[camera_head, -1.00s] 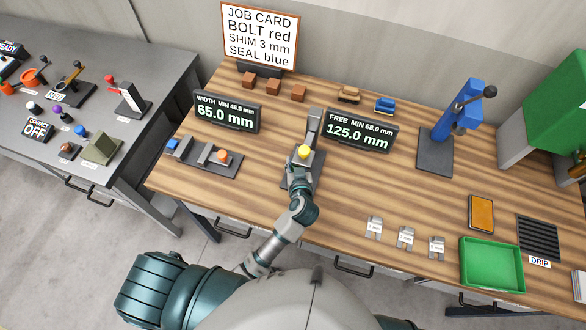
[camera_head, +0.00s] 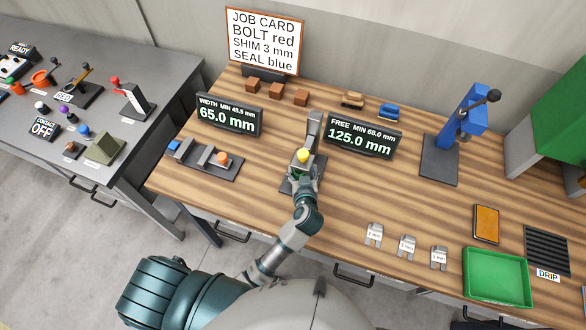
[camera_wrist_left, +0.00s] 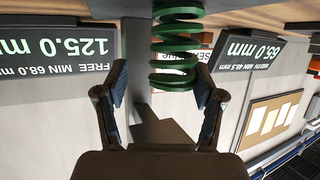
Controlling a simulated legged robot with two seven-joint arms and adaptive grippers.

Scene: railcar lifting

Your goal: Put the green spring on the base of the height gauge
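The height gauge is a dark base plate (camera_head: 288,187) with a grey upright (camera_head: 313,128) behind, left of the FREE 125.0 mm display (camera_head: 362,136). My left gripper (camera_head: 303,173) is over its base, below a yellow rounded part (camera_head: 303,155), and hides much of the plate. In the left wrist view, upside down, the green spring (camera_wrist_left: 177,50) stands out beyond and between my spread left fingertips (camera_wrist_left: 160,85), nearer the right-hand finger. A gap shows on the other side. The spring's lower end is cut off by the picture's edge, so its contact with the base cannot be seen. My right gripper is out of view.
The WIDTH display (camera_head: 229,114) and a width gauge (camera_head: 205,158) stand to the left. Shim pieces (camera_head: 407,247), a green tray (camera_head: 497,278) and a blue press (camera_head: 455,140) are at right. The wood between is clear.

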